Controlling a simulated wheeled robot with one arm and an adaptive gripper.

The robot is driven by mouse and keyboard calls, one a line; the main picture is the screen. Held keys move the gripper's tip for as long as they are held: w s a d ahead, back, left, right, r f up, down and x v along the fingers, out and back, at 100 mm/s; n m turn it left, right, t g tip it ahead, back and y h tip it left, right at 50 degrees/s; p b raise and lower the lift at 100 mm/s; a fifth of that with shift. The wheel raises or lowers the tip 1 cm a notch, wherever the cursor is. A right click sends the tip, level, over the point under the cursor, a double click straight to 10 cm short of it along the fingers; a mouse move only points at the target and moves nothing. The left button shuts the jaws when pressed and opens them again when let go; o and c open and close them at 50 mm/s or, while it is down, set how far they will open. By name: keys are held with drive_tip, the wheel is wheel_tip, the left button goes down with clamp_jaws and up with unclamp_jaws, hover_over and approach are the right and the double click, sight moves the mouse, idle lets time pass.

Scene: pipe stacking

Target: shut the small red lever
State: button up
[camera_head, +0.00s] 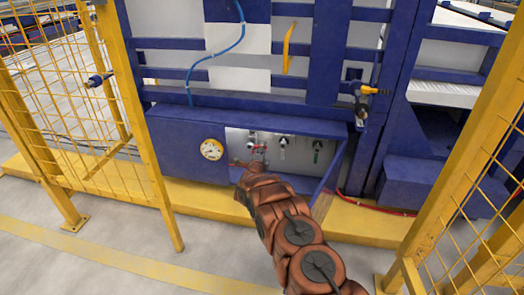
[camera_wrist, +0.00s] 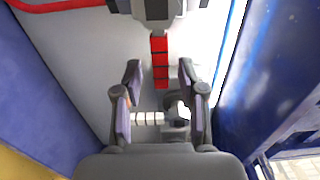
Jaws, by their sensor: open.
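The small red lever (camera_wrist: 160,62) shows in the wrist view as a red segmented bar hanging from a grey fitting, down between my fingertips. In the head view the red lever (camera_head: 259,149) is inside the open blue cabinet, just beyond the end of my arm. My gripper (camera_wrist: 159,72) is open, one finger on each side of the lever, with visible gaps. I cannot tell how deep the lever sits between the fingers. In the head view my gripper (camera_head: 247,166) is at the cabinet opening, its fingers hard to make out.
Two other valves, one dark-handled (camera_head: 283,142) and one green-handled (camera_head: 317,150), are to the right in the cabinet. A round gauge (camera_head: 212,149) is on the left. The blue cabinet walls are close on both sides in the wrist view. Yellow mesh fences (camera_head: 85,90) flank the area.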

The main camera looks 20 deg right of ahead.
drive_tip(key=v, duration=1.2)
drive_tip(key=shift+w, duration=0.1)
idle(0.4)
drive_tip(key=s+a+r+n+g+y+p, duration=0.1)
drive_tip(key=a+r+n+y+p, duration=0.3)
drive_tip(key=r, duration=0.5)
drive_tip(key=a+r+n+g+y+p, duration=0.1)
drive_tip(key=r+n+g+p, duration=0.1)
drive_tip(key=r+p, duration=0.6)
drive_tip(key=s+a+r+n+g+y+p, duration=0.25)
drive_tip(key=s+r+p, duration=0.35)
drive_tip(key=r, duration=0.4)
drive_tip(key=s+a+r+n+g+y+p, duration=0.15)
drive_tip(key=s+r+n+p, duration=0.25)
drive_tip(key=s+r, duration=0.45)
drive_tip(key=s+d+r+n+g+p, duration=0.1)
drive_tip(key=s+r+n+g+p, duration=0.2)
drive_tip(key=s, duration=1.3)
drive_tip(key=s+d+r+n+g+p, duration=0.1)
drive_tip(key=s+r+n+g+p, duration=0.3)
drive_tip(key=s+r+p, duration=0.5)
drive_tip(key=s+d+r+n+g+p, duration=0.2)
drive_tip(key=s+r+p, duration=0.5)
drive_tip(key=s+r, duration=0.8)
drive_tip(key=s+n+g, duration=0.1)
drive_tip(key=s+n, duration=0.1)
drive_tip(key=s, duration=0.6)
drive_tip(key=shift+r+g+h, duration=0.2)
drive_tip(key=shift+g+h, duration=0.1)
